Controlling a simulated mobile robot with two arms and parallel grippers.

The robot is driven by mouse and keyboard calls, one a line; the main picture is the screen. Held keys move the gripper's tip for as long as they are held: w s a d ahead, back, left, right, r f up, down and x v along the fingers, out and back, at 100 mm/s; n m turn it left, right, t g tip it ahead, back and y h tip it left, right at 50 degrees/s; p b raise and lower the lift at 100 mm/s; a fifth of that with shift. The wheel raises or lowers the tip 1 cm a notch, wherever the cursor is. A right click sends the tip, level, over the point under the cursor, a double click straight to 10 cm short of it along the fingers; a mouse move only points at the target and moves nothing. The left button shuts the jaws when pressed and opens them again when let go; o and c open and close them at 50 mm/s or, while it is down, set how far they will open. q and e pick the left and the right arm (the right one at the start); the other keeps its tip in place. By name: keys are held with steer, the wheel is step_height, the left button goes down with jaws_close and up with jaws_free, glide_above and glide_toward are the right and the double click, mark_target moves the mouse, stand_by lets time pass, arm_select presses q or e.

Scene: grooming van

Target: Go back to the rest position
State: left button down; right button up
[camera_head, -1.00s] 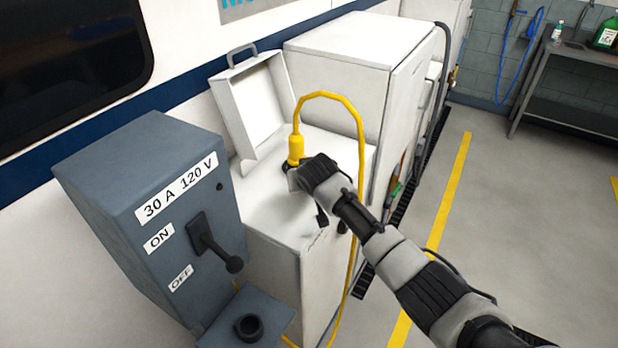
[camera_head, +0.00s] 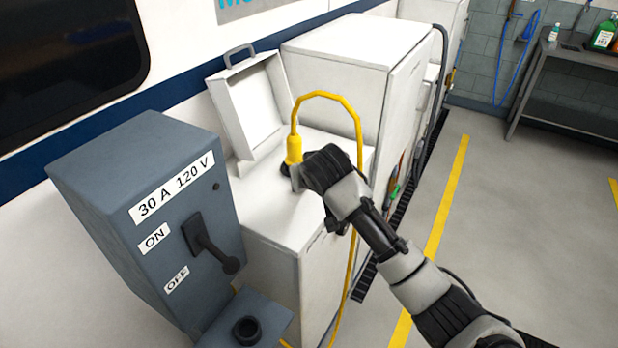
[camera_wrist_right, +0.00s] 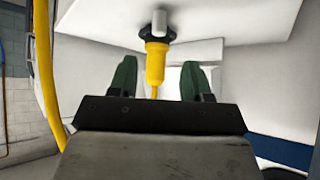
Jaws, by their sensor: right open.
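My right gripper (camera_head: 296,178) is at the white cabinet (camera_head: 262,198), beside the yellow plug (camera_head: 294,150). The plug stands upright at a dark fitting on the cabinet top, and its yellow cord arches over my wrist and hangs down the front. In the right wrist view, the two green fingers of the gripper (camera_wrist_right: 159,70) are spread apart, and the yellow plug (camera_wrist_right: 156,62) shows beyond and between them. I cannot tell whether a finger touches it. My left gripper is out of view.
A grey switch box (camera_head: 150,215) labelled ON and OFF, with a black lever (camera_head: 210,245), stands in front at left. The cabinet's lid (camera_head: 250,105) is raised. A taller white cabinet (camera_head: 345,60) stands behind. Open floor (camera_head: 530,230) lies to the right.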

steer(key=s+d+f+g, duration=0.1)
steer(key=s+d+f, duration=0.2)
steer(key=s+f, duration=0.4)
steer(key=s+d+f+g, duration=0.25)
steer(key=s+f, duration=0.25)
steer(key=s, duration=0.5)
steer(key=s+d+f+g+h, duration=0.1)
steer(key=s+d, duration=0.4)
steer(key=s, duration=0.6)
steer(key=s+d+f+g+h, duration=0.1)
steer(key=s+d, duration=0.5)
steer(key=s, duration=0.5)
step_height(320, 180, down, 28)
steer(key=g+b, duration=0.1)
steer(key=b, duration=0.1)
steer(key=s+d+f+g+b, duration=0.1)
steer(key=s+d+f, duration=0.2)
steer(key=s+f, duration=1.4)
steer(key=shift+f, duration=0.35)
